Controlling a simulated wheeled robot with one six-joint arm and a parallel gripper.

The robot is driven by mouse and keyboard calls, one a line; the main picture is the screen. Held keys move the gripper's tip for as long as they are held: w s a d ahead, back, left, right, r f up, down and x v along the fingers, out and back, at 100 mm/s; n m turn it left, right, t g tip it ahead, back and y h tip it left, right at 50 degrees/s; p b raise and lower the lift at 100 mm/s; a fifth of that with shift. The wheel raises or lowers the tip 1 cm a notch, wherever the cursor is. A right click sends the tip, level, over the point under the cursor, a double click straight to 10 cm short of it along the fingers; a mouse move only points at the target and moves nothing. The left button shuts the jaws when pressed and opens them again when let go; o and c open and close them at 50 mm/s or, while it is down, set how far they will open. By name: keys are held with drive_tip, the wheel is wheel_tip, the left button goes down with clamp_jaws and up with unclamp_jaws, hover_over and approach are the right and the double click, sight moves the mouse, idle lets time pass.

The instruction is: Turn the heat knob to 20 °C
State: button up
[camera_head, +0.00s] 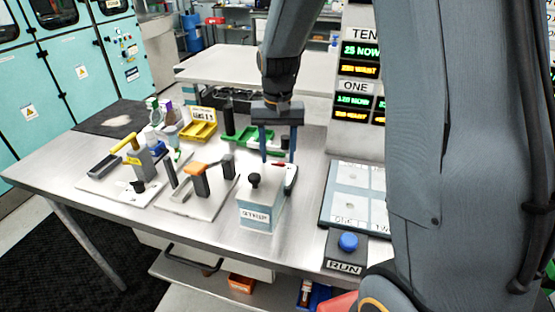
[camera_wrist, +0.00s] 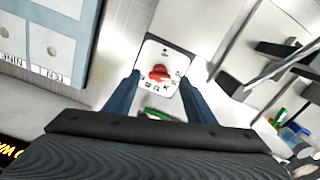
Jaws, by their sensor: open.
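The heat knob (camera_wrist: 160,73) is red and sits on a white dial plate (camera_wrist: 151,52) with dark marks around it, too small to read. My gripper (camera_head: 278,157) is open and points down over the dial. In the wrist view its two blue fingers (camera_wrist: 160,80) stand on either side of the knob, apart from it. Whether the fingertips are down at knob height cannot be told. A dark display (camera_head: 360,50) behind reads "25 NOW" in green, with an orange "WANT" line under it.
A pale box (camera_head: 262,208) with a black top knob stands just in front of the dial. A blue RUN button (camera_head: 348,242) and a panel (camera_head: 340,195) lie to the right. Lever stands (camera_head: 200,185) and a yellow tray (camera_head: 198,131) are to the left.

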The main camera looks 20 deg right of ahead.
sight(278, 163)
drive_tip(key=shift+r+b, duration=0.55)
drive_tip(key=shift+r, duration=2.15)
